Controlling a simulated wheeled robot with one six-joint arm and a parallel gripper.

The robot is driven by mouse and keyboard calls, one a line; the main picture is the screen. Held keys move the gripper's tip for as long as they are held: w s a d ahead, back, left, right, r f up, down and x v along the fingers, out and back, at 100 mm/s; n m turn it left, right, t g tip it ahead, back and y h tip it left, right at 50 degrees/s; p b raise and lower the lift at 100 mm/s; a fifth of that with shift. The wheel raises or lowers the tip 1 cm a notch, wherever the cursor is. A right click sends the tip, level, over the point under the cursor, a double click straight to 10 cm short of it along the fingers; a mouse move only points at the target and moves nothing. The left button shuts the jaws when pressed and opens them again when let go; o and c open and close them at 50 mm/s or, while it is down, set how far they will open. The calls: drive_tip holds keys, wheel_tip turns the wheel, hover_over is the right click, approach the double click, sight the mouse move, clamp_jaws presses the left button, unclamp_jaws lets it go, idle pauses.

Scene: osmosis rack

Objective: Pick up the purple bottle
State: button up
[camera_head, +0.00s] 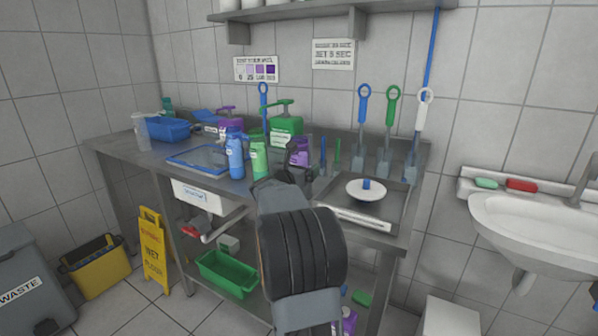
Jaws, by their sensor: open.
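A purple bottle (298,152) stands on the steel counter (330,205), just right of a green spray bottle (259,158) and in front of a large green pump container (286,126). A larger purple container (231,120) stands farther back to the left, and something purple (348,322) shows low under the counter. My gripper (283,180) is seen from behind, at the counter's front edge, below and in front of the purple bottle. It is open. My own arm hides part of the gripper, and I cannot tell its exact distance from the bottle.
A white round-headed tool (367,190) lies in a steel tray to the right. Several scrapers (389,130) lean on the back wall. A wet-floor sign (153,250) and yellow bucket (97,266) stand at left.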

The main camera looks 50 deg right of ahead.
drive_tip(key=c, duration=1.1)
drive_tip(key=shift+o, duration=0.2)
